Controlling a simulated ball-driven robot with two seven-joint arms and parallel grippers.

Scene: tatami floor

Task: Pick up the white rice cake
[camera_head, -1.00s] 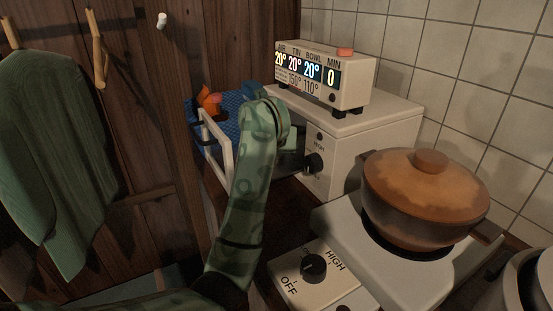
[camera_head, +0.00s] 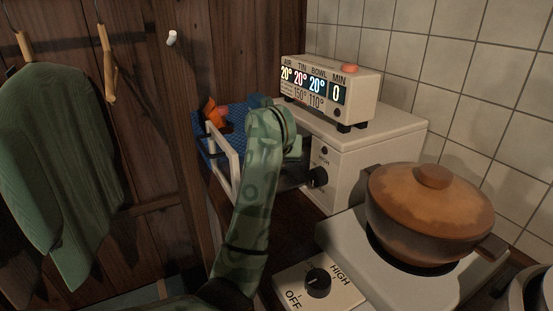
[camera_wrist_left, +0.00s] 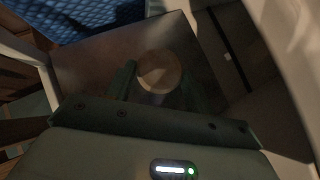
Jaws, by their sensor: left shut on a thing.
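A round, pale disc, which I take to be the white rice cake (camera_wrist_left: 159,72), looks tan in the dim light. It shows in the left wrist view between the two dark green fingers of my left gripper (camera_wrist_left: 158,84). The gripper is shut on it, one finger at each side, above a dark flat surface. In the head view my green left arm reaches up to the front of the white oven (camera_head: 365,165); its wrist hides the rice cake and the fingers. My right gripper is in neither view.
A blue checked cloth (camera_head: 210,143) with an orange thing on it lies left of the oven, behind a pale frame (camera_head: 222,160). A lidded brown pot (camera_head: 425,215) stands on a burner at right. A display box (camera_head: 325,90) sits on the oven. A green garment hangs left.

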